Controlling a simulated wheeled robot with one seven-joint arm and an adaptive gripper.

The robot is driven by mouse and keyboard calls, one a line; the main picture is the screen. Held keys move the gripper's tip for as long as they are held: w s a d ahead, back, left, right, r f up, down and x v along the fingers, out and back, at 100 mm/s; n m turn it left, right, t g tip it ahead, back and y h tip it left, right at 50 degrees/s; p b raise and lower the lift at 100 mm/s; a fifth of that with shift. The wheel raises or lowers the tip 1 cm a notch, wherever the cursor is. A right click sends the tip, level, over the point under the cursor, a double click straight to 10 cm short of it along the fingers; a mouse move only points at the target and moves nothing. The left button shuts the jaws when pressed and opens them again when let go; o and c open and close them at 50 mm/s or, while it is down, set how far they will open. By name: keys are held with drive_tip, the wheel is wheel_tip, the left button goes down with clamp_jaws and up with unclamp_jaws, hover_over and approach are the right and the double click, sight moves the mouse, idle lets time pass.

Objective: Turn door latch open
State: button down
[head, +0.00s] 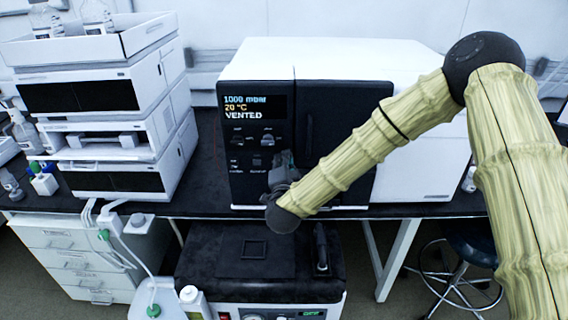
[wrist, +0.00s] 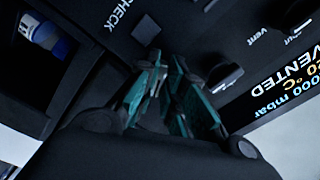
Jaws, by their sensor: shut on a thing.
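The instrument (head: 258,110) has a black front panel with a lit display reading 1000 mbar, 20 °C, VENTED (head: 243,107). Its black door (head: 345,115) fills the right part of the front, with a dark vertical strip near its left edge. My gripper (head: 284,160) is at the lower right of the control panel, beside the door's edge. I cannot tell the latch's angle.
Panel knobs (wrist: 224,76) lie close beside the fingers. A blue-and-white bottle (wrist: 45,35) shows in a dark recess at the wrist view's left. White stacked modules (head: 110,100) stand left on the dark bench. A black-topped unit (head: 215,270) is below the bench front.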

drive_tip(key=n+b, duration=0.2)
drive_tip(key=n, duration=1)
drive_tip(key=shift+f+n, duration=0.1)
drive_tip(key=shift+n, duration=0.2)
idle(0.4)
drive_tip(key=c, duration=1.5)
unclamp_jaws()
drive_tip(key=s, duration=1.2)
drive_tip(key=shift+s, duration=0.1)
